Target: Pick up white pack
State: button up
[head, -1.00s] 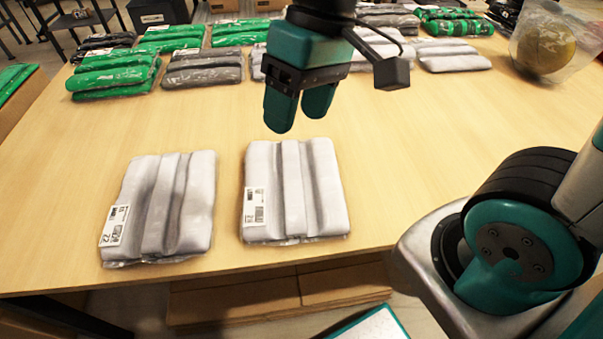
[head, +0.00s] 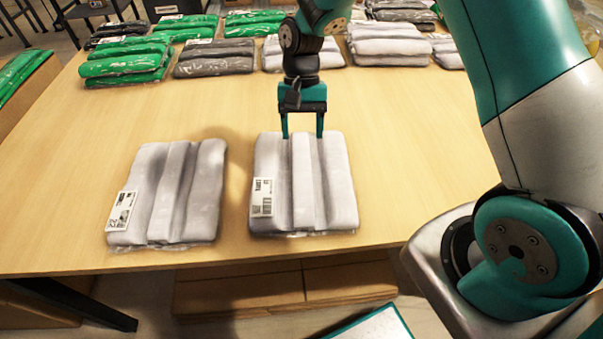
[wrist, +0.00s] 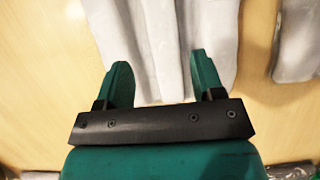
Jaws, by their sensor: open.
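Two white packs in clear film lie flat near the front of the wooden table. The right white pack (head: 335,205) has a barcode label on its left side. The left white pack (head: 165,195) has a label at its lower left. My gripper (head: 303,136) is open over the far edge of the right pack, fingers pointing down. In the wrist view, my gripper (wrist: 164,75) has its two fingers spread, with the white pack (wrist: 165,35) between and beyond them. I cannot tell whether the fingers touch it. The other pack (wrist: 297,45) shows at the right edge there.
The wooden table (head: 110,120) has bare space behind and beside the packs. Green packs (head: 125,67), dark grey packs (head: 215,58) and more white packs (head: 388,45) line the back. Cardboard boxes (head: 290,290) stand below the front edge.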

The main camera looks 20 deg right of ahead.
aim_at(302, 168)
jog(key=x, duration=0.9)
jog(key=shift+w+f+p, duration=0.15)
jog(key=shift+w+p, duration=0.1)
jog(key=shift+p, duration=0.15)
jog(key=c, duration=0.9)
